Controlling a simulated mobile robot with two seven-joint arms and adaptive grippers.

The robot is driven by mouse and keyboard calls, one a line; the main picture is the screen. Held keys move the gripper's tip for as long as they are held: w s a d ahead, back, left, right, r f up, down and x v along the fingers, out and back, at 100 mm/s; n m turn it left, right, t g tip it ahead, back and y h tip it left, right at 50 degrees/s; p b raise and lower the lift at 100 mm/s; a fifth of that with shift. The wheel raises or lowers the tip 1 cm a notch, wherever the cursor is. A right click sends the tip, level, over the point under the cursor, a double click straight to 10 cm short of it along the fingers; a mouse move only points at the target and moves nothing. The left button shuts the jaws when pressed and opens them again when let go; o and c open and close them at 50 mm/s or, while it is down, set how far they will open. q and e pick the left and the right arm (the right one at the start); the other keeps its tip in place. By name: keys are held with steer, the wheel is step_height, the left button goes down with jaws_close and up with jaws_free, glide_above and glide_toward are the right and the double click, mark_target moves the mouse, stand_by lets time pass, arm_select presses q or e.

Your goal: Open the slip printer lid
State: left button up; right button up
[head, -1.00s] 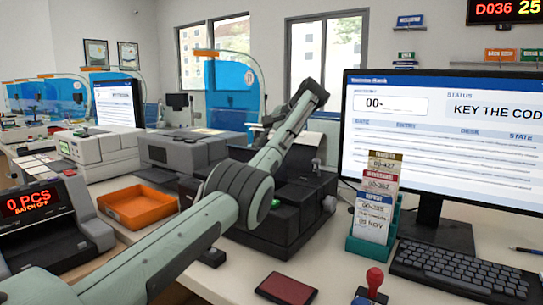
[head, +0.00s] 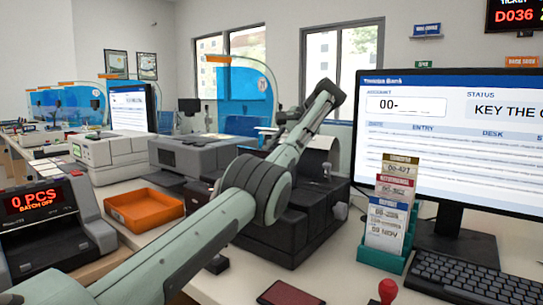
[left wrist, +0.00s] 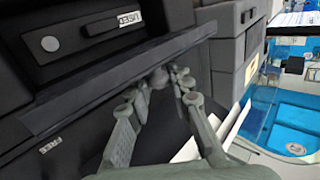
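A black machine (head: 295,228), which I take to be the slip printer, stands on the counter in the middle of the head view. My left arm crosses in front of it and hides much of its top. The left gripper is hidden behind the arm there. In the left wrist view my left gripper (left wrist: 170,80) points at a long dark panel edge (left wrist: 110,82), its fingertips close together near that edge. I cannot tell whether they touch it or hold anything. Dark faces labelled USED and FREE lie beside the edge. My right gripper is not in view.
An orange tray (head: 145,208) and a counting machine (head: 45,225) stand to the left. A grey printer (head: 192,155) is behind. A slip holder (head: 388,240), monitor (head: 455,140) and keyboard (head: 470,283) stand to the right. A dark red pad (head: 290,293) lies in front.

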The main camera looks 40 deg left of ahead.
arm_select(q)
steer(key=shift+o, duration=1.3)
steer(key=v, duration=0.7)
steer(key=shift+d+r, duration=0.2)
steer(key=shift+r, duration=0.05)
